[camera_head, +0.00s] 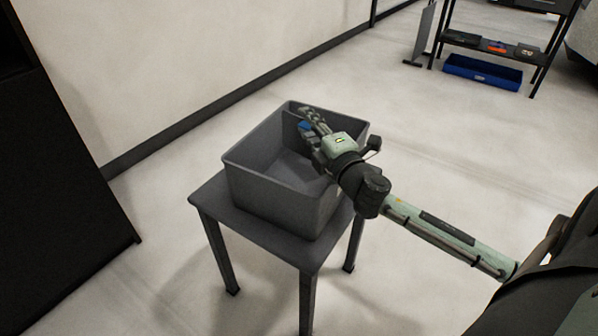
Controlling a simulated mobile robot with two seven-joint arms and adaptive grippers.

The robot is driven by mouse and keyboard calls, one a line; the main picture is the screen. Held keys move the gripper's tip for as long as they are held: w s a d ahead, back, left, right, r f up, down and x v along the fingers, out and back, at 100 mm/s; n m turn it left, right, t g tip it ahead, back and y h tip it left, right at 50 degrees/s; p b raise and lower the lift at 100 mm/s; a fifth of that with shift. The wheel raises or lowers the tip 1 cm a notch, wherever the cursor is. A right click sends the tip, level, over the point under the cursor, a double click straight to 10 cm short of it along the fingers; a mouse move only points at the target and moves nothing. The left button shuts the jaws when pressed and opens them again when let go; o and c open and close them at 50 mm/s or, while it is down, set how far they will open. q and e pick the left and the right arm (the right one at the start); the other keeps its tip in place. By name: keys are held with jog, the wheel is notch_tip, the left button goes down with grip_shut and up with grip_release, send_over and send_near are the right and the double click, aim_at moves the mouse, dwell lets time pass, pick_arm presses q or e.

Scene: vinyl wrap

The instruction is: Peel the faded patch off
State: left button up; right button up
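My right gripper (308,124) reaches in from the right, over the grey open bin (265,195) on a small dark table (238,220). Its fingers are over the far part of the bin's opening. A small blue thing (304,126) shows at the fingertips. I cannot tell whether the fingers hold it or whether it lies behind them, nor whether they are open or shut. I cannot make out a faded patch in this view. My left gripper is out of view.
A dark cabinet (50,190) stands at the left. A pale wall (180,70) runs behind the table. A black shelf rack (480,45) with tools and a blue tray (482,73) stands at the back right. The floor between is clear.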

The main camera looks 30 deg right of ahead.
jog(key=s, duration=0.3)
jog(key=s+a, duration=0.1)
jog(key=s, duration=0.7)
jog(key=shift+s+a, duration=0.2)
jog(key=shift+a, duration=0.05)
